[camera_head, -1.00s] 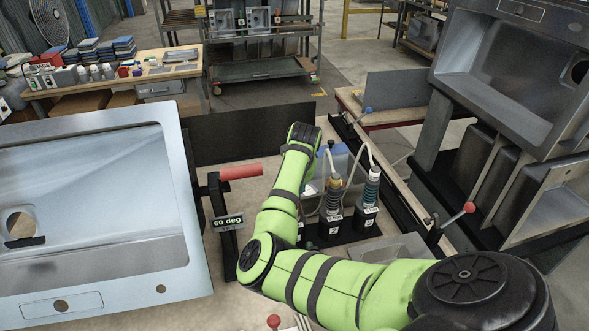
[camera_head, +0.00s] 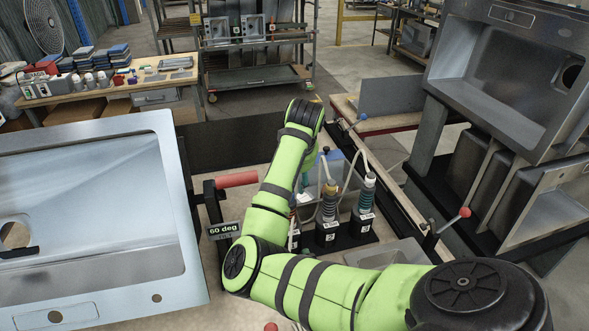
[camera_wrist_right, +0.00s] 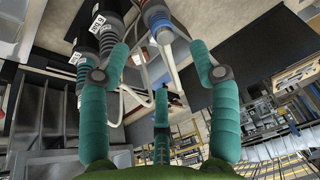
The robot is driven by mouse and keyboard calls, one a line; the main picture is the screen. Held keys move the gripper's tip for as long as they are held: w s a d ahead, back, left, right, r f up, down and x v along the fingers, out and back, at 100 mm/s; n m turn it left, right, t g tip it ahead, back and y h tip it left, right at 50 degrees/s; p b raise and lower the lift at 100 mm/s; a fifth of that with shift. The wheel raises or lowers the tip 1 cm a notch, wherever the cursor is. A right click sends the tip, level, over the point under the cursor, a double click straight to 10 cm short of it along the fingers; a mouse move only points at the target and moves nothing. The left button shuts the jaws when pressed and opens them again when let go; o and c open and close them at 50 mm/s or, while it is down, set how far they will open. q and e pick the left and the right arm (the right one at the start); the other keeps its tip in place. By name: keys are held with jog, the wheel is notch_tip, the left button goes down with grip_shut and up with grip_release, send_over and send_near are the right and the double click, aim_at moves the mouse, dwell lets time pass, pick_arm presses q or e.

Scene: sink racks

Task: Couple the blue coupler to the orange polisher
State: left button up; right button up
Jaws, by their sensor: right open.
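Several dark upright tools with labels stand in a row on the bench in the head view. One has a yellow-brown collar (camera_head: 329,187), one has a teal collar (camera_head: 368,192), and another is mostly hidden behind my right arm. In the right wrist view, a blue ring (camera_wrist_right: 163,36), perhaps the blue coupler, is on a hosed fitting beyond my right gripper (camera_wrist_right: 160,75). Its teal fingers are spread, with nothing held between them. I cannot make out which tool is the orange polisher.
A pale steel sink (camera_head: 90,215) fills the left, beside a red handle (camera_head: 237,179) and a "60 deg" sign (camera_head: 224,229). Dark stacked sinks (camera_head: 510,85) stand at right. Pale hoses (camera_head: 350,175) loop above the tools. A red-knobbed lever (camera_head: 464,212) stands right of them.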

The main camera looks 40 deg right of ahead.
jog(key=shift+v, duration=1.4)
